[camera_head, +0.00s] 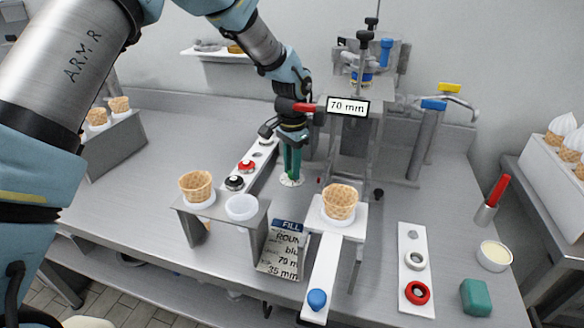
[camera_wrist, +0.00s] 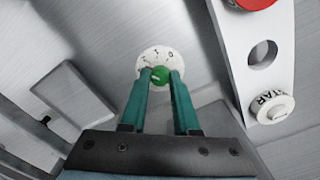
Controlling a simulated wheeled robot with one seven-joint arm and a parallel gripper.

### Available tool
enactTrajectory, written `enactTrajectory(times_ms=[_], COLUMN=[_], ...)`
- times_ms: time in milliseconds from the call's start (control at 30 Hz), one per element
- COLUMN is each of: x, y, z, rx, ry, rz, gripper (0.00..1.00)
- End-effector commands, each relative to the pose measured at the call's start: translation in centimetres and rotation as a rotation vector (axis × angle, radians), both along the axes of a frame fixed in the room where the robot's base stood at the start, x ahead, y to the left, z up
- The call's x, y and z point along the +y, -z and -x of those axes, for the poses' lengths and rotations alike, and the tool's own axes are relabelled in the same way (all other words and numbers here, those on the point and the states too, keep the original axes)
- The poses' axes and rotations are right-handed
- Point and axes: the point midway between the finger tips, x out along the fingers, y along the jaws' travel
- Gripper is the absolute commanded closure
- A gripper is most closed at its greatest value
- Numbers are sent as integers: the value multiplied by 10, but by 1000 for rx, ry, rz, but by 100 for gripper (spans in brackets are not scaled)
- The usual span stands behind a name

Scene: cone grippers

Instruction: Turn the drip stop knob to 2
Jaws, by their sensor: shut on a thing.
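The drip stop knob is a small green knob (camera_wrist: 159,75) on a round white dial (camera_wrist: 148,56) with dark numbers on its rim. In the wrist view a 0 and a 1 read at the dial's upper edge; the other marks are partly hidden or too small to read. My gripper (camera_wrist: 161,78) has its two green fingers shut on the knob, one on each side. In the head view my gripper (camera_head: 291,180) points down at the white dial (camera_head: 290,181), and the fingers hide the knob.
A cone stand (camera_head: 232,222), a FILL card (camera_head: 283,250) and a cone on a white slide (camera_head: 323,270) stand in front. The metal filling machine (camera_head: 352,140) rises at right.

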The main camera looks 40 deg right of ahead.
Motion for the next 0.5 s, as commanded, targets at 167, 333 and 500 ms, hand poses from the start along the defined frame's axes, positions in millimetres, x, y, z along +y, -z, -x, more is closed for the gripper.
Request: enactTrajectory(times_ms=[167,333,500], x=[0,-1,-1], y=[-1,-1,-1], z=[0,0,0], rx=[0,0,0], ry=[133,238,308], rz=[1,2,2], gripper=[100,100,100])
